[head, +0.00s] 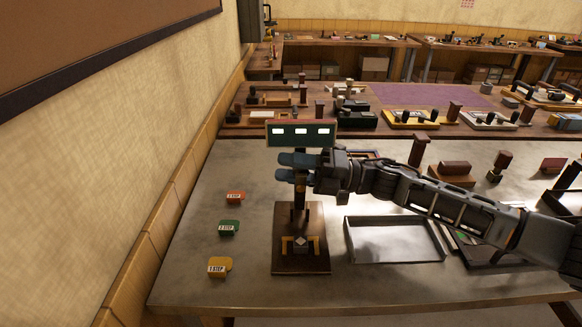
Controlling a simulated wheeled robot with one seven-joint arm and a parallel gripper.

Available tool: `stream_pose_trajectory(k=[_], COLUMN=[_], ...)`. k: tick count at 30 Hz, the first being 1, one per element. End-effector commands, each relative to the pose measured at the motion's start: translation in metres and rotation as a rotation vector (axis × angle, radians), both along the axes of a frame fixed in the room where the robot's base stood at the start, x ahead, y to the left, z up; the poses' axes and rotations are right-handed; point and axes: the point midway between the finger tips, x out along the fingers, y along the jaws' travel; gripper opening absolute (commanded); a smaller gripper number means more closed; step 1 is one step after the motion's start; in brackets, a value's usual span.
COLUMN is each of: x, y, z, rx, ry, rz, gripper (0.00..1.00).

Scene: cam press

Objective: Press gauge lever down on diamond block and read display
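The gauge is a dark brown press stand (286,225) near the left of the table, with a brown base. A small pale block (300,243), seemingly the diamond block, sits in a yellow bracket (285,246) on that base. The display (300,132) on top has a reddish frame and three white windows; no characters are legible. My gripper (293,168) reaches in from the right, its two blue fingers one above the other just below the display. They overlap the upright lever or post (300,194); I cannot tell if they touch it or grip anything.
Three step tags, orange (235,197), green (230,227) and yellow (220,265), stand at left. A shallow grey tray (394,257) lies right of the gauge under my arm. Wooden stamps, including one at back (419,150), stand farther right. A wall borders the left.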

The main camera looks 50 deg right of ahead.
Motion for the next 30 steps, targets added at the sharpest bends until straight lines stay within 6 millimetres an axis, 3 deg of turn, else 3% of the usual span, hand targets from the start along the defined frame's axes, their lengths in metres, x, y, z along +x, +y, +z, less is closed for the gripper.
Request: stream_pose_trajectory(k=[13, 30], x=[-0.0002, -0.0071], y=[-0.0001, 0.0077], z=[-0.0005, -0.0034], rx=[-0.001, -0.076], ry=[0.001, -0.059], rz=[0.0, -0.001], gripper=[0.0, 0.0])
